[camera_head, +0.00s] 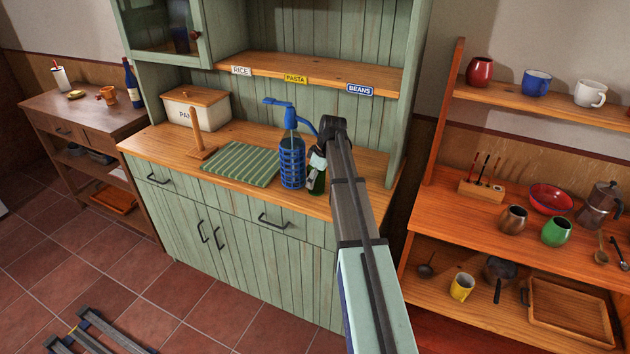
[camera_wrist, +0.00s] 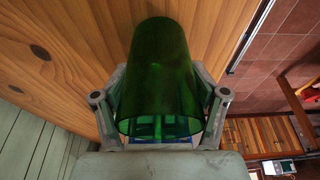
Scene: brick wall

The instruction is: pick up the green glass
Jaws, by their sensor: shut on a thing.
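The green glass (camera_wrist: 160,62) is a tall, see-through dark green cylinder. It fills the middle of the wrist view, between the two fingers of my gripper (camera_wrist: 163,100), which is shut on it. In the head view the green glass (camera_head: 317,182) shows only partly at the right part of the wooden counter, just right of the blue siphon bottle. My gripper (camera_head: 318,160) and arm hide much of it there. I cannot tell whether the glass touches the counter or is slightly above it.
The blue siphon bottle (camera_head: 291,160) stands close left of the glass. A striped green cloth (camera_head: 241,164), a wooden towel stand (camera_head: 197,140) and a white bin (camera_head: 205,113) are further left. The right shelf holds mugs, a red bowl (camera_head: 551,198) and a moka pot (camera_head: 599,205).

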